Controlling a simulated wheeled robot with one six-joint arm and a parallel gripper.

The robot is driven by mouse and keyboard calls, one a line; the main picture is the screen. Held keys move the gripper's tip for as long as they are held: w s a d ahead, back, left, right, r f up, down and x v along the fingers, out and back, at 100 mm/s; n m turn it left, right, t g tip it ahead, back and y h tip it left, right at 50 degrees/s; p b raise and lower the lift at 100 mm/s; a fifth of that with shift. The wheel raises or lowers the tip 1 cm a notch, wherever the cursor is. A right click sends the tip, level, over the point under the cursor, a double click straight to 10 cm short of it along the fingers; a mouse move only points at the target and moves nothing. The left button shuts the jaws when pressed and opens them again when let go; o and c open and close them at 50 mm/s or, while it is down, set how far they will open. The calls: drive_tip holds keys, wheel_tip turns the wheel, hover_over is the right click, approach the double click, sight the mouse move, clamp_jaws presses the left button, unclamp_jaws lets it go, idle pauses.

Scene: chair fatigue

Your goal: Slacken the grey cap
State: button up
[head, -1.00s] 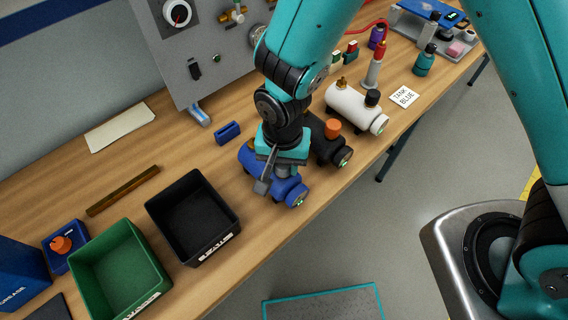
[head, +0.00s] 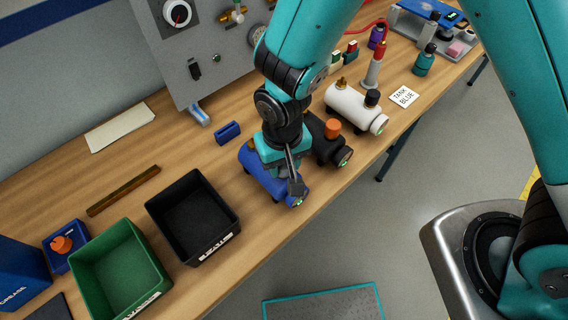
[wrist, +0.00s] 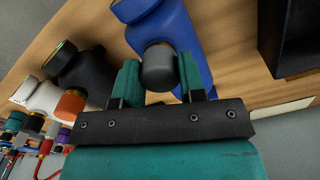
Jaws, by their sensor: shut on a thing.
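The grey cap (wrist: 159,68) sits on the blue tank (wrist: 183,30), between the two teal fingers of my gripper (wrist: 160,78) in the wrist view. The fingers are shut on the cap. The black tank (head: 322,147) with an orange cap (head: 333,127) stands just to the right. The white tank (head: 350,105) with a black cap (head: 373,97) is beyond it.
A black bin (head: 240,222) and a green bin (head: 163,270) stand to the left. A "TANK BLUE" card (head: 404,97) lies right of the white tank. A panel (head: 160,60) rises behind. The table's front edge is close to the tanks.

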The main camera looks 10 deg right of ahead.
drive_tip(key=o, duration=0.9)
drive_tip(key=m, duration=0.4)
drive_tip(key=m, duration=0.4)
drive_tip(key=m, duration=0.4)
